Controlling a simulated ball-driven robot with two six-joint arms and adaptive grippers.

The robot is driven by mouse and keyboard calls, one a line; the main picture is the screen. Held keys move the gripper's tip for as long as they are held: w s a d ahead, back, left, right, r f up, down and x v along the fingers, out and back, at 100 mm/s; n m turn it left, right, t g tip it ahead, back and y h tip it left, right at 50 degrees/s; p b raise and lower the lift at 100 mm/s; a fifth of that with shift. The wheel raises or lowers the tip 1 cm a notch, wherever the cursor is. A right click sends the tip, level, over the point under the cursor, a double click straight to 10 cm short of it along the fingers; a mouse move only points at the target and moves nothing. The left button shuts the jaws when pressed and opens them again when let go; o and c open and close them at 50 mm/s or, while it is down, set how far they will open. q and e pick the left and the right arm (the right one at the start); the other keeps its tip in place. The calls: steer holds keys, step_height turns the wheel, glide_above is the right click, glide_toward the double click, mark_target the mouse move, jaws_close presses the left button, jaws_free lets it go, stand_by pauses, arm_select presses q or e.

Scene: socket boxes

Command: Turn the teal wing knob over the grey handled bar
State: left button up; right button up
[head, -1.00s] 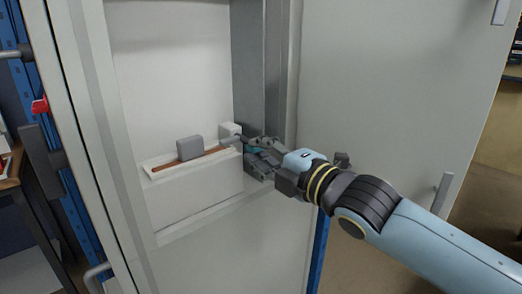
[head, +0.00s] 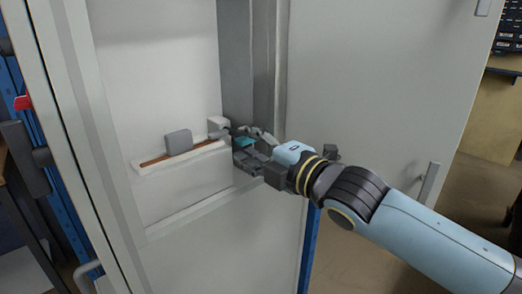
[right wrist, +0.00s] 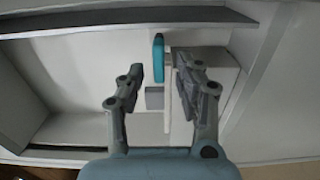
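The teal wing knob (head: 243,142) is by the right inner side of the open cabinet, near the end of a white ledge. It also shows in the right wrist view (right wrist: 158,58). A grey block-shaped handle (head: 178,141) stands on a thin brown bar (head: 160,160) along the ledge, left of the knob. My right gripper (head: 240,147) is at the knob. In the right wrist view its fingers (right wrist: 158,66) are apart, with the knob showing in the gap between the tips. Contact with the knob cannot be told. My left gripper is out of view.
A small white block with a grey stub (head: 218,126) sits just beyond the ledge's right end. The cabinet's side wall (head: 240,70) is close to my right gripper. The open door (head: 370,80) stands to the right, behind my arm.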

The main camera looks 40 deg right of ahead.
steer(key=s, duration=1.2)
steer(key=shift+d, duration=0.45)
